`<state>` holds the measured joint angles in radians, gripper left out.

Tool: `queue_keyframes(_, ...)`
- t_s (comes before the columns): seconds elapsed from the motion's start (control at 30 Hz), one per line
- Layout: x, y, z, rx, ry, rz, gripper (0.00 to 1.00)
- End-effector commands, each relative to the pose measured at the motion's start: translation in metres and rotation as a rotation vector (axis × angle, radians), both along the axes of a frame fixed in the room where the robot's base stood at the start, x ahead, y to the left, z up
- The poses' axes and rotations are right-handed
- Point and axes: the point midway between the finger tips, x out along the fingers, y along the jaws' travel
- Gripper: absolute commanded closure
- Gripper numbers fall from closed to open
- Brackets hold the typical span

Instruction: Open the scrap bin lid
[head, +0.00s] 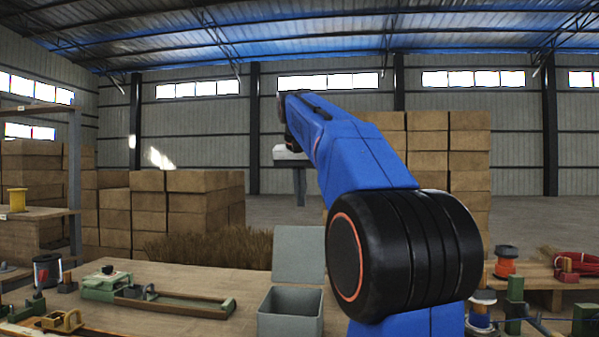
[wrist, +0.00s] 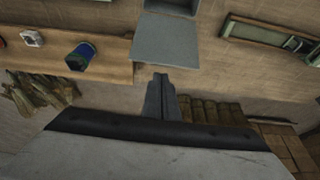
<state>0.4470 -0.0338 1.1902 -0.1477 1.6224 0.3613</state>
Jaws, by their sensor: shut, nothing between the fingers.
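The scrap bin (head: 291,313) is a grey box standing on the wooden bench, left of my blue arm in the head view. Its grey lid (head: 298,254) stands up at the back edge, and the bin's mouth is open. In the wrist view the lid (wrist: 166,42) shows as a flat grey panel, with part of the bin (wrist: 172,6) at the top edge. My gripper (wrist: 160,76) is shut and empty, its tips just below the lid's edge in the picture. I cannot tell whether they touch it. The head view does not show the fingers.
A green jig (head: 165,302) lies on the bench (head: 225,285) left of the bin. A spool of wire (head: 47,271) stands farther left. A brown bristle pile (head: 210,247) lies behind the bench. An orange spool (head: 506,262) and red coil (head: 578,262) are at the right.

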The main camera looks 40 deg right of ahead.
Motion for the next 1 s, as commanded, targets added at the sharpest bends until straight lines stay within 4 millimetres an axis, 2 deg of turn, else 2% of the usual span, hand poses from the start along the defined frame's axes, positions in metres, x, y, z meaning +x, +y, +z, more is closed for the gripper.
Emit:
queue_keyframes(0.23, -0.011, 0.014, 0.046, -0.002, -0.004, 0.001, 1.0)
queue_keyframes(0.5, -0.019, 0.022, 0.072, 0.0, -0.001, 0.0, 1.0)
queue_keyframes(0.83, -0.021, 0.024, 0.075, -0.001, -0.001, 0.002, 1.0)
queue_keyframes(1.0, -0.025, 0.038, 0.064, -0.002, 0.001, 0.043, 1.0)
